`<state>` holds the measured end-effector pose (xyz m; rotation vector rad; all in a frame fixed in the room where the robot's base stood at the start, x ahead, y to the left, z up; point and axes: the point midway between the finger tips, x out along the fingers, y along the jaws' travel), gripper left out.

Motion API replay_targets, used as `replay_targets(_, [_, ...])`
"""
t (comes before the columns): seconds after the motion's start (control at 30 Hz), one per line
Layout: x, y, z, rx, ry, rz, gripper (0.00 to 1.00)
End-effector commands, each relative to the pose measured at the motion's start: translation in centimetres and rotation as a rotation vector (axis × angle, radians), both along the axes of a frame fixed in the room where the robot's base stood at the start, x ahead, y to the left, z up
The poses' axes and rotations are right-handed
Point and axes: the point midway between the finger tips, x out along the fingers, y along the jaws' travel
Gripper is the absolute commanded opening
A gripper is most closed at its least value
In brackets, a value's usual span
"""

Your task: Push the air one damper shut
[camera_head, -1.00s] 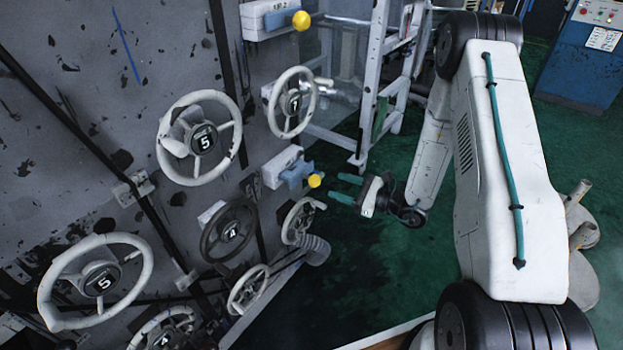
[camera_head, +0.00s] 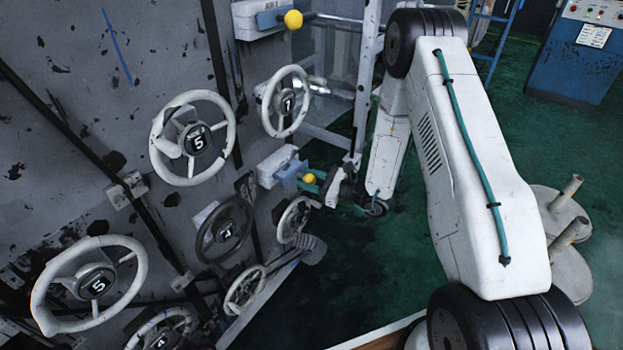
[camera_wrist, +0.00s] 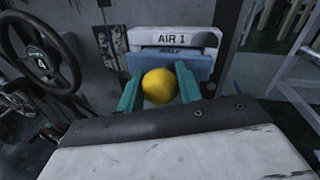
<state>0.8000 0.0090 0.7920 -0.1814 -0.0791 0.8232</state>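The air one damper is a white housing (camera_wrist: 173,38) labelled AIR 1 on the panel, with a blue slide plate (camera_wrist: 170,65) and a round yellow knob (camera_wrist: 159,86) in front. In the head view the knob (camera_head: 309,178) shows small at the lower middle, beside the white housing (camera_head: 277,163). My gripper (camera_wrist: 158,88) is at the knob, with one teal finger on each side of it. The fingers look spread; I cannot tell whether either touches the knob. In the head view my gripper (camera_head: 318,181) partly hides the knob and plate.
A second damper with a yellow knob (camera_head: 293,19) is higher on the panel. A white metal frame (camera_head: 368,70) is behind. Green floor is open right of the panel.

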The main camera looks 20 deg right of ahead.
Motion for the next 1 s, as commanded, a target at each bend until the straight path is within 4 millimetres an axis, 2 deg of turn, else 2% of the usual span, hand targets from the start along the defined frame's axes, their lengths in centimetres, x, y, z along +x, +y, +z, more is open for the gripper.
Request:
replay_targets(0.03, [0.0, -0.1, 0.0, 0.000, -0.001, -0.002, 0.10])
replay_targets(0.07, [0.0, -0.1, 0.0, 0.000, -0.001, -0.002, 0.02])
replay_targets(0.1, [0.0, -0.1, 0.0, 0.000, -0.001, -0.002, 0.00])
replay_targets(0.27, [0.7, 0.3, 0.0, -0.001, -0.002, -0.001, 0.00])
replay_targets(0.5, [3.1, 2.0, 0.0, -0.001, -0.002, -0.004, 0.00])
replay_targets(0.73, [3.1, 1.9, 0.0, -0.001, -0.002, -0.006, 0.00])
replay_targets(0.77, [3.1, 1.9, 0.0, -0.001, -0.002, -0.006, 0.43])
replay_targets(0.8, [3.1, 1.9, 0.0, -0.001, -0.002, -0.005, 0.54])
replay_targets(1.0, [3.1, 2.1, 0.0, 0.000, -0.001, -0.002, 0.55])
